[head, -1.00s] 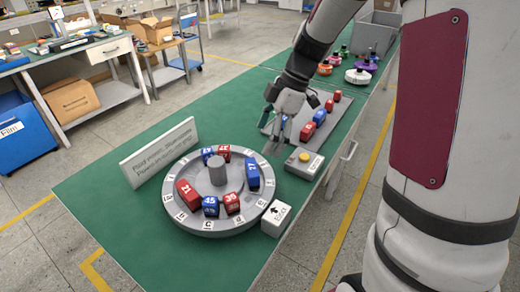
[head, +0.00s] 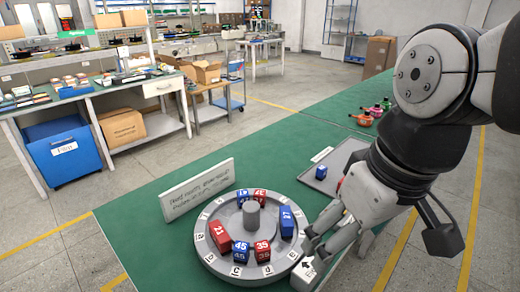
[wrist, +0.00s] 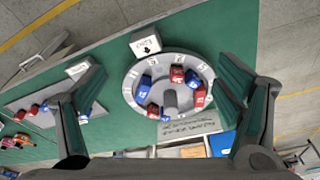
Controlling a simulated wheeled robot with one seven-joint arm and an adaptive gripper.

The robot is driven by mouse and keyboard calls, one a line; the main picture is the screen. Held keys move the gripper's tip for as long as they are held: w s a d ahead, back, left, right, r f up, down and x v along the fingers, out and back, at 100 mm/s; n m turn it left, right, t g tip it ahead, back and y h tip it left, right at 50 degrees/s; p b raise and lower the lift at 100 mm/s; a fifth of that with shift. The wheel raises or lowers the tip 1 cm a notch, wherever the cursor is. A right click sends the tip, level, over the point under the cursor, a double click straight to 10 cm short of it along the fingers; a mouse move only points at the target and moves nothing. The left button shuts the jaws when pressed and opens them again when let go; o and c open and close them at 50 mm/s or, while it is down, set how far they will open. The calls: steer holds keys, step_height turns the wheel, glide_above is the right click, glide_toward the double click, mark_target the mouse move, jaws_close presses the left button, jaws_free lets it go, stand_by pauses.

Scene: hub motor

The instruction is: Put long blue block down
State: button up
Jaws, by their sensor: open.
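A long blue block (head: 287,222), marked 27, lies on the right side of the grey round turntable (head: 212,254). It also shows in the wrist view (wrist: 143,91), on the left side of the turntable's ring. My gripper (head: 313,243) is at the right front of the turntable, by the white arrow block (head: 303,274). In the wrist view its two fingers are wide apart, with the turntable seen between them and nothing held. The gripper appears apart from the blue block.
Other blocks, including a red one marked 21 (head: 220,236) and a blue one marked 45 (head: 241,252), stand on the ring around a central post (head: 251,215). A sign plate (head: 198,190) stands behind. A grey tray (head: 318,182) with blocks lies beyond my arm.

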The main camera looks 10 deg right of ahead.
steer(key=s, duration=0.1)
steer(key=s+m, duration=0.2)
steer(key=shift+d+f+h, duration=0.25)
steer(key=shift+f+h, duration=0.05)
steer(key=shift+f, duration=0.1)
steer(key=shift+r+t, duration=0.15)
steer(key=shift+t, duration=0.15)
step_height(320, 180, up, 6)
steer(key=t+p, duration=0.1)
steer(key=p, duration=0.4)
steer(key=shift+w, duration=0.1)
stand_by(0.8)
